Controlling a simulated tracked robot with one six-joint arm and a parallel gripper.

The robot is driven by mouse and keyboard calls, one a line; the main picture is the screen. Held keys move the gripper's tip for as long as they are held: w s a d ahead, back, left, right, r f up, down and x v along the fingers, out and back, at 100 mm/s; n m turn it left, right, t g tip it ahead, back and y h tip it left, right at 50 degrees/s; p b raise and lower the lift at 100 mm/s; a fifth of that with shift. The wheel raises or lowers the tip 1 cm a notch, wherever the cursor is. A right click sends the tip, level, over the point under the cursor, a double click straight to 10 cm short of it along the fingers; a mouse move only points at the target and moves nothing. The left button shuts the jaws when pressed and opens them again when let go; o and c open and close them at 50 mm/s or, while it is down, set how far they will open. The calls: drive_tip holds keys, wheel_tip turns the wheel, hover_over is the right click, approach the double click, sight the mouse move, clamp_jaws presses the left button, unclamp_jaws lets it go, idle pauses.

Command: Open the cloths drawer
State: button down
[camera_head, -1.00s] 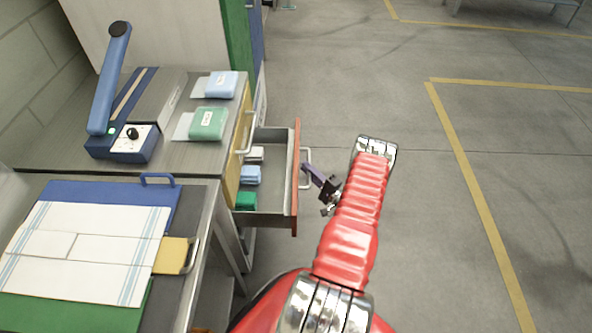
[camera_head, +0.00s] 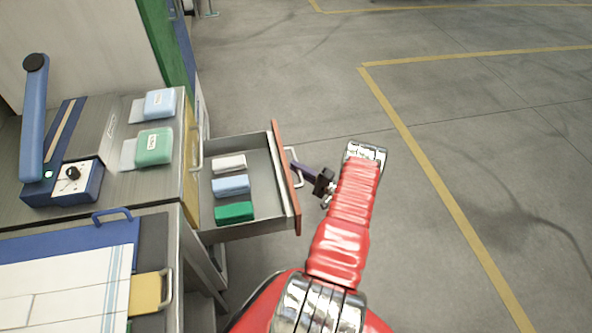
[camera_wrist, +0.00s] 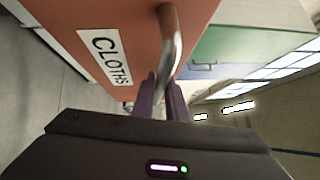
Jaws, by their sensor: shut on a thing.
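The cloths drawer (camera_head: 286,190) has an orange-red front and stands well out of the cabinet in the head view. Inside lie a white, a blue (camera_head: 231,185) and a green (camera_head: 234,212) folded cloth. Its metal bar handle (camera_head: 295,175) is on the outer face. My gripper (camera_head: 297,170) is shut on this handle. In the wrist view the purple fingers (camera_wrist: 163,100) close around the lower part of the handle (camera_wrist: 172,45), beside the white CLOTHS label (camera_wrist: 106,57).
A workbench with a blue lever press (camera_head: 60,180) and light blue and green packs (camera_head: 154,146) is at the left. In front of it lies a board with a striped cloth (camera_head: 60,290). The floor to the right is clear, with yellow lines.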

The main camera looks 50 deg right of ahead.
drive_tip(key=shift+a+f, duration=0.2)
drive_tip(key=shift+f, duration=0.1)
drive_tip(key=c, duration=2)
unclamp_jaws()
drive_tip(key=shift+c, duration=0.2)
drive_tip(key=shift+d+r, duration=0.1)
drive_tip(key=shift+s+d+r, duration=0.1)
drive_tip(key=s+d+f, duration=0.1)
drive_tip(key=s+f, duration=0.1)
drive_tip(key=s, duration=1.1)
drive_tip(key=shift+s, duration=0.2)
drive_tip(key=shift+d, duration=0.1)
